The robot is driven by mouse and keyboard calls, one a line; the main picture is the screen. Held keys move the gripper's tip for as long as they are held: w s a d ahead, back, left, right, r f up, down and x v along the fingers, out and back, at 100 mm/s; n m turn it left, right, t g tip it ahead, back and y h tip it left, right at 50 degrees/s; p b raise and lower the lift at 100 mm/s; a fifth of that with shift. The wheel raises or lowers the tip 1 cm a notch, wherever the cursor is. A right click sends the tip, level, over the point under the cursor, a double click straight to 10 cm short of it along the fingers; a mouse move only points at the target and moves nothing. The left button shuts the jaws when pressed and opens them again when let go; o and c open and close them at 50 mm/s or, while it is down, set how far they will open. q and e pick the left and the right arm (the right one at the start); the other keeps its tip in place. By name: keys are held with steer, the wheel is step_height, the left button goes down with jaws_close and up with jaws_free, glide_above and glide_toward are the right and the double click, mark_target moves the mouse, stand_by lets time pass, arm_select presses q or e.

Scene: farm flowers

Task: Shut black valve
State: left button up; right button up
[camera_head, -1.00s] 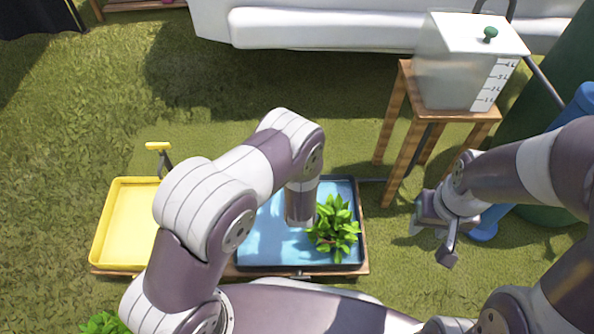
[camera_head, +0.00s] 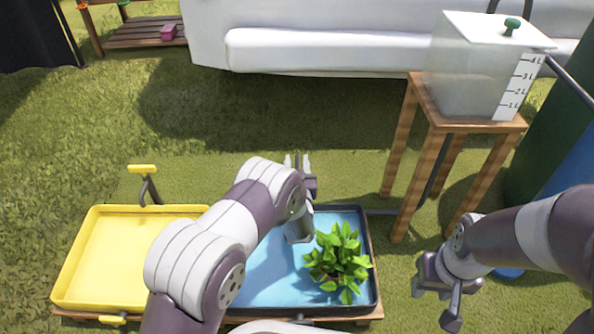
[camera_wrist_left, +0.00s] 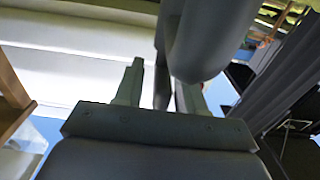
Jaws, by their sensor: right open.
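My left gripper (camera_head: 298,162) is at the back edge of the blue tray (camera_head: 375,275), reaching past the rim with its fingers pointing away. In the left wrist view its two fingers (camera_wrist_left: 160,90) stand apart. A dark grey rounded piece (camera_wrist_left: 212,40) is right at the fingers and partly between them. It may be the black valve's handle; I cannot tell whether the fingers touch it. In the head view I cannot make out the black valve clearly behind my left arm. My right gripper (camera_head: 434,302) is open and empty over the grass, right of the tray.
A yellow tray (camera_head: 75,270) with a yellow-handled valve (camera_head: 141,169) stands left of the blue one. A leafy plant (camera_head: 338,262) sits in the blue tray. A tank (camera_head: 465,75) stands on a wooden stool (camera_head: 428,150) at right. Grass behind the trays is open.

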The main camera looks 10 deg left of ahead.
arm_select(q)
steer(key=shift+r, duration=0.1)
jaws_close()
